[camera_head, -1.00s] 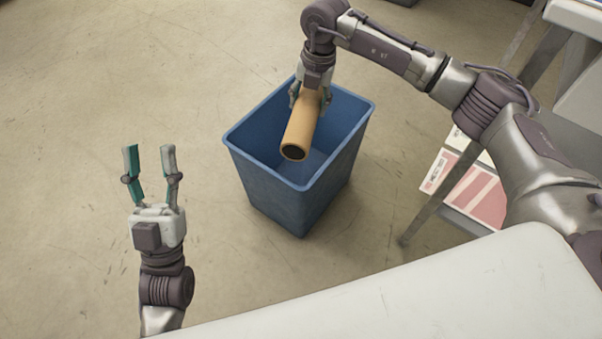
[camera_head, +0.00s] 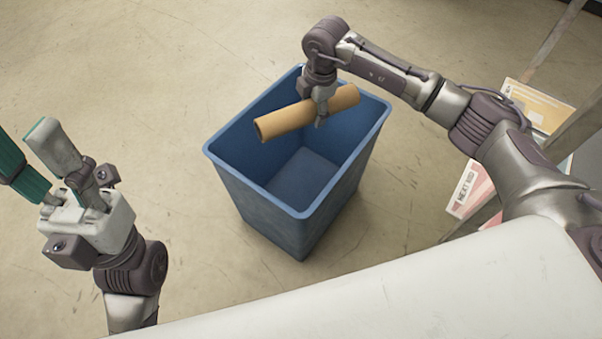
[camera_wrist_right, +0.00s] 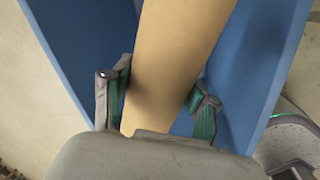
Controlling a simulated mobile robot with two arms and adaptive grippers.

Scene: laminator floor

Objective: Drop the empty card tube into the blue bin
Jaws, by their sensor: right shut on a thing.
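The brown card tube (camera_head: 300,116) is held by my right gripper (camera_head: 321,112) over the mouth of the blue bin (camera_head: 285,215). The tube lies roughly level across the opening, its left end a little lower in the picture. In the right wrist view the tube (camera_wrist_right: 170,55) runs between the two fingers of the right gripper (camera_wrist_right: 160,100), with blue bin walls (camera_wrist_right: 255,60) on both sides. The bin stands upright on the floor and its visible inside is empty. My left gripper (camera_head: 35,160) is open and empty, left of the bin.
A pale surface (camera_head: 400,285) fills the front edge of the head view. Printed sheets (camera_head: 470,190) and a grey leg (camera_head: 550,45) stand to the right of the bin. The concrete floor (camera_head: 130,60) around the bin is clear.

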